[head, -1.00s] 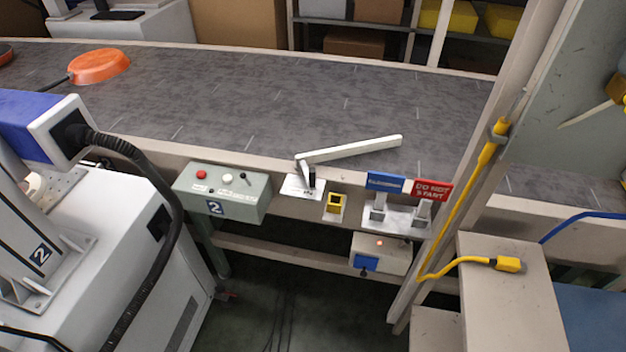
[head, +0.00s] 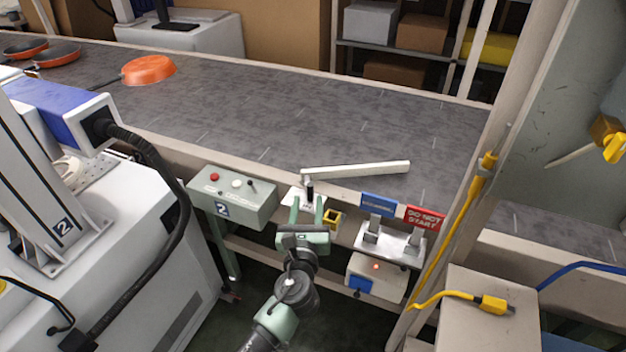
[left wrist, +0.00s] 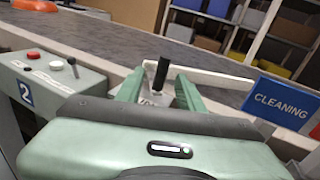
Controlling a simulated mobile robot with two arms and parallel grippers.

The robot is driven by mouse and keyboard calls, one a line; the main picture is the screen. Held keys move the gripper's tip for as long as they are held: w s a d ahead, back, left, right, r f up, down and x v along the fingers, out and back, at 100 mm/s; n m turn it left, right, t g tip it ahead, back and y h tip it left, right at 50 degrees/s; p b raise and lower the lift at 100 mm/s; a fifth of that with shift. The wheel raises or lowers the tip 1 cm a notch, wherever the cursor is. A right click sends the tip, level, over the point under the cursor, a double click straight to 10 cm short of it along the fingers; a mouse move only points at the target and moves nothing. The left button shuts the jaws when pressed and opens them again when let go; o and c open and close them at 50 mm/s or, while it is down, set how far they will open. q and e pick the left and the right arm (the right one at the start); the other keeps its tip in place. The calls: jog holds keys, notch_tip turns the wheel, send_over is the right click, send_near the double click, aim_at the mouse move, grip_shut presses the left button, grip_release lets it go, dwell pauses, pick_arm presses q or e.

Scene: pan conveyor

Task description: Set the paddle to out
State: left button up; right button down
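The paddle (head: 355,171) is a long white bar lying out over the conveyor belt from its near edge, angled to the right. Its upright black handle (head: 310,190) stands on a white plate (left wrist: 147,98) at the near rail. My left gripper (head: 307,205) is in front of the handle with its two green fingers apart. In the left wrist view, the black handle (left wrist: 162,73) stands between the open fingers (left wrist: 158,90), with a gap visible on both sides. Lettering on the plate is too small to read. My right gripper is in no view.
A control box (head: 232,197) marked 2 is left of the gripper. A yellow block (head: 333,219) sits close on the right, then blue CLEANING (head: 379,205) and red DO NOT START (head: 425,218) signs. An orange pan (head: 148,70) lies on the belt (head: 250,110), far left.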

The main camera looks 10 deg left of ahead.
aim_at(310, 189)
pick_arm(q)
jog(key=shift+w+d+r+m, duration=0.1)
jog(key=shift+w+r+m, duration=0.1)
jog(key=shift+r+m, duration=0.35)
jog(key=shift+w+r, duration=0.3)
jog(key=w, duration=0.4)
jog(key=w+a, duration=0.1)
jog(key=w, duration=0.1)
jog(key=shift+f, duration=0.1)
jog(key=shift+w, duration=0.55)
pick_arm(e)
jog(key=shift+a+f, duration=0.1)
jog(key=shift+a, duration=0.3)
pick_arm(q)
jog(key=shift+c, duration=0.4)
grip_shut()
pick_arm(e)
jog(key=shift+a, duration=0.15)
